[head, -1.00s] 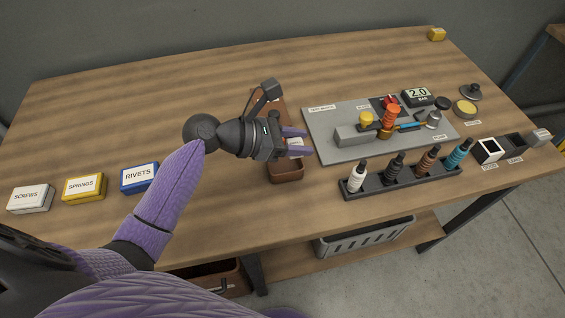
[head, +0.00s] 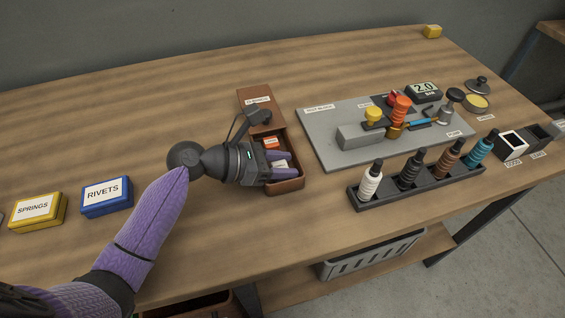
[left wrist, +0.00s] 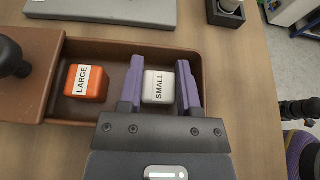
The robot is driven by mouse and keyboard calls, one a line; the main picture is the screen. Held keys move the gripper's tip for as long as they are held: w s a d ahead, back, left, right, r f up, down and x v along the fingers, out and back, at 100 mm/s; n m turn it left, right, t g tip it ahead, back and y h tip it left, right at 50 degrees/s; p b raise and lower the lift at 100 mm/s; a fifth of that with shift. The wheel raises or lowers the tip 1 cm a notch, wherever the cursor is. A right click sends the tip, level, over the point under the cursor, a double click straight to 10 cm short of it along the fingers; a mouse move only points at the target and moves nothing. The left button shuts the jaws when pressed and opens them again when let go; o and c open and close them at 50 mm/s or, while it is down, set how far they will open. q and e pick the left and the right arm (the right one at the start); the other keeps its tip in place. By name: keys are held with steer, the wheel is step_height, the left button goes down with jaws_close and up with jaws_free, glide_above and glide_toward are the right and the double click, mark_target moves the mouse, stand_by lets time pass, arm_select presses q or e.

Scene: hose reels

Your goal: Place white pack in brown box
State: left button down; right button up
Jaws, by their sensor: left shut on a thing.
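The white pack (left wrist: 158,87), labelled SMALL, sits between the two purple fingers of my left gripper (left wrist: 159,84), which is shut on it. In the head view my left gripper (head: 279,162) reaches over the brown box (head: 287,186), and the pack shows only in small part between the fingers. In the left wrist view the pack and fingertips lie within the outline of the brown box (left wrist: 118,46), at its right end. I cannot tell whether the pack touches the box floor. My right gripper does not show clearly in either view.
An orange pack (left wrist: 86,83) labelled LARGE is in the box, left of the white one. The brown lid (head: 254,98) covers the box's far end. A grey board (head: 330,153) with tools and a bottle rack (head: 394,190) stand to the right. Rivets (head: 106,196) and springs (head: 38,211) boxes are left.

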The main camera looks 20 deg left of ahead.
arm_select(q)
steer(key=c, duration=0.6)
jaws_free()
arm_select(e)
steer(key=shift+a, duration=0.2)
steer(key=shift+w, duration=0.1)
arm_select(q)
steer(key=shift+r, duration=0.1)
steer(key=p+v, duration=0.3)
steer(key=v, duration=0.8)
steer(key=shift+s, duration=0.1)
steer(key=shift+s+a+r, duration=0.15)
steer(key=shift+s+a, duration=0.05)
steer(key=shift+a, duration=0.15)
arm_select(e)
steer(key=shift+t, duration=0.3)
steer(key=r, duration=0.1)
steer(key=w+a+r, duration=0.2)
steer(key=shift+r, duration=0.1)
